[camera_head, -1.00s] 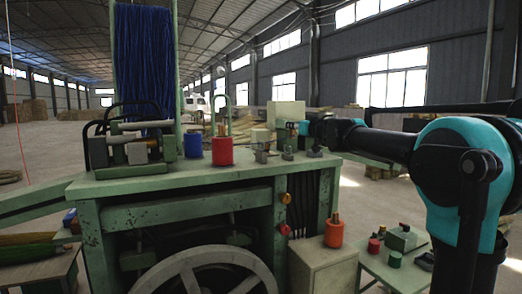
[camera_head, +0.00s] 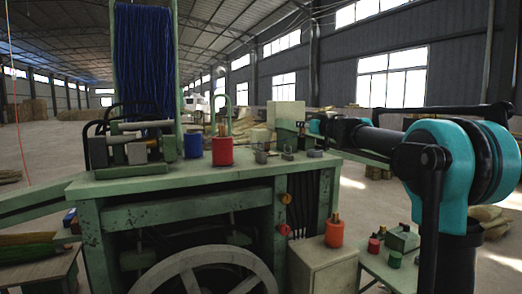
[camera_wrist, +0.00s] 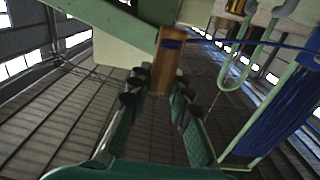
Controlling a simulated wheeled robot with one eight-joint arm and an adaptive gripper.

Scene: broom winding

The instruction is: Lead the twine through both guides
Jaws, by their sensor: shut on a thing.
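In the wrist view my gripper (camera_wrist: 160,85) is shut on a small wooden piece (camera_wrist: 167,62) with blue twine (camera_wrist: 172,43) wound near its top. From there a blue strand (camera_wrist: 235,42) runs right towards a pale green bent-rod loop (camera_wrist: 245,55), which looks like a guide. I cannot tell whether the strand passes through the loop or in front of it. I cannot make out a second guide clearly.
A blue twine hank (camera_head: 145,60) hangs on a green frame, also at right in the wrist view (camera_wrist: 285,105). On the green bench (camera_head: 180,180) stand a red pot (camera_head: 222,151), a blue pot (camera_head: 193,145) and a clamp device.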

